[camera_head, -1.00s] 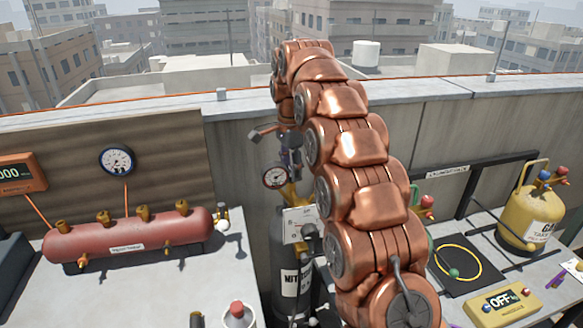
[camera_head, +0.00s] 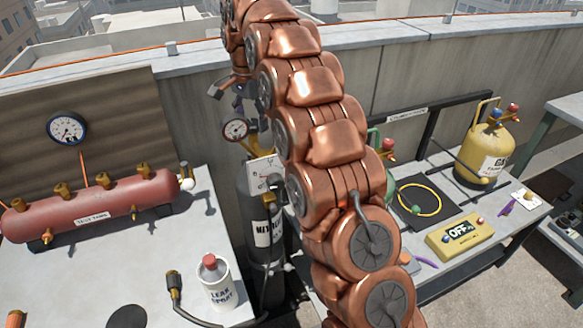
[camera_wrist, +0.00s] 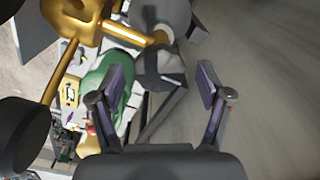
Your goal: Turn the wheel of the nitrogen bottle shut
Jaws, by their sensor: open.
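The nitrogen bottle (camera_head: 263,230) is a dark cylinder with a white label, upright between the two benches in the head view. A pressure gauge (camera_head: 236,130) and brass fittings sit at its top, partly behind my arm. In the wrist view the brass valve body (camera_wrist: 78,22) is at the upper left. A brass stem runs from it to a grey rounded part (camera_wrist: 165,65), which may be the wheel; I cannot tell for sure. My gripper (camera_wrist: 162,80) is open, its fingers apart, with nothing clearly held. In the head view it is mostly hidden behind my arm.
A red test tank (camera_head: 90,205) and a leak spray can (camera_head: 215,283) are on the left bench. A yellow gas cylinder (camera_head: 484,150) and a yellow box reading OFF (camera_head: 460,237) are on the right bench. A green bottle (camera_wrist: 108,82) is close by my left finger in the wrist view.

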